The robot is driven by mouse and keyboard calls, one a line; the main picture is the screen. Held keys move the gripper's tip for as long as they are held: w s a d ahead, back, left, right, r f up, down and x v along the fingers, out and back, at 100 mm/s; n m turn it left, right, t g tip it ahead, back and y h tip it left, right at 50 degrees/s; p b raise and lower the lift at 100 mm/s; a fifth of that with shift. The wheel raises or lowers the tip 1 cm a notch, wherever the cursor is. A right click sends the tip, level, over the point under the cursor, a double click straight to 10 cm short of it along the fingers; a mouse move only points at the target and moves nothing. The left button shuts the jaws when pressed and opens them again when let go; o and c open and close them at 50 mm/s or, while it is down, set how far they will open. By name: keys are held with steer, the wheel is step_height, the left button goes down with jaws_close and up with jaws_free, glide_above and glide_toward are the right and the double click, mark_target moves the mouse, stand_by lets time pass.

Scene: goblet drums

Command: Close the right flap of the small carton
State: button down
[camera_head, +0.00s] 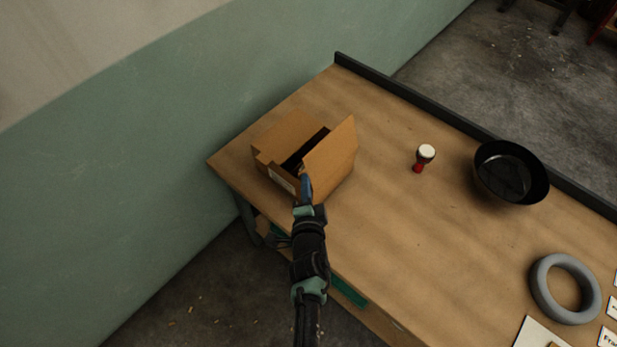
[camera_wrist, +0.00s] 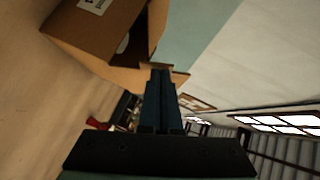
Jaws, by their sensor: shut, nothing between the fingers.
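The small carton (camera_head: 283,180) is brown cardboard and stands near the table's left end, with a dark opening in its top. Its right flap (camera_head: 335,147) stands up, tilted, on the right side of the opening. A left panel (camera_head: 288,134) lies roughly flat beside the opening. My gripper (camera_head: 304,178) is shut and empty at the carton's near side, by the near end of the right flap; whether it touches is unclear. In the wrist view the carton (camera_wrist: 95,32) is at upper left, its edge just beyond my closed fingers (camera_wrist: 161,75).
Farther right are a black bowl (camera_head: 510,171) and a grey ring (camera_head: 545,292). A dark raised edge (camera_head: 430,110) runs along the table's back.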

steer(key=w+a+f+n+g+h+b, duration=0.1)
steer(key=a+n+g+h+b, duration=0.1)
steer(key=b, duration=0.2)
steer(key=w+a+f+n+g+h+b, duration=0.2)
steer(key=b, duration=0.3)
steer(key=w+a+f+n+g+h+b, duration=0.1)
steer(key=a+f+n+g+h+b, duration=0.1)
steer(key=b, duration=0.3)
steer(key=shift+w+a+g, duration=0.2)
steer(key=shift+w+g, duration=0.05)
steer(key=shift+g, duration=0.25)
stand_by(0.3)
steer(key=shift+r, duration=0.2)
stand_by(0.4)
